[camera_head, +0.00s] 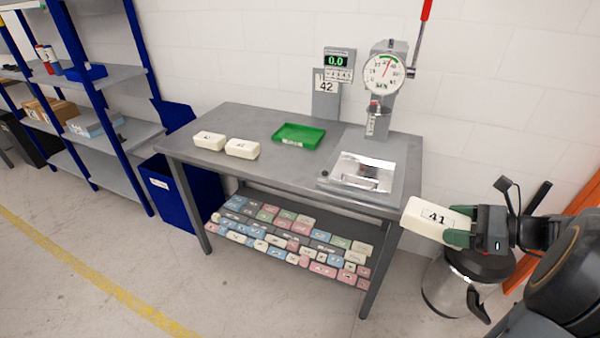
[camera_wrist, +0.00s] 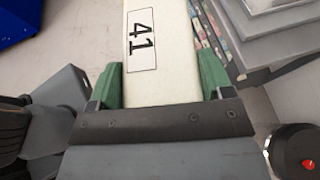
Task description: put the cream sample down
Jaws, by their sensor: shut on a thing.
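The cream sample (camera_head: 424,216), a block labelled 41, is held in my gripper (camera_head: 459,229) to the right of the grey table (camera_head: 255,171), off the table top. In the wrist view the sample (camera_wrist: 158,60) lies between the two green fingers of my gripper (camera_wrist: 160,85), which touch its sides. Two other cream blocks lie on the table's left part, one at the left (camera_head: 209,141) and one beside it (camera_head: 242,149). Their labels are too small to read surely.
A green tray (camera_head: 299,135) and a press with a dial (camera_head: 384,73) and metal plate (camera_head: 362,172) are on the table. A display (camera_head: 338,62) reads 0.0 above a sign 42. Colored blocks fill the lower shelf (camera_head: 285,235). A bin (camera_head: 462,285) stands below my gripper.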

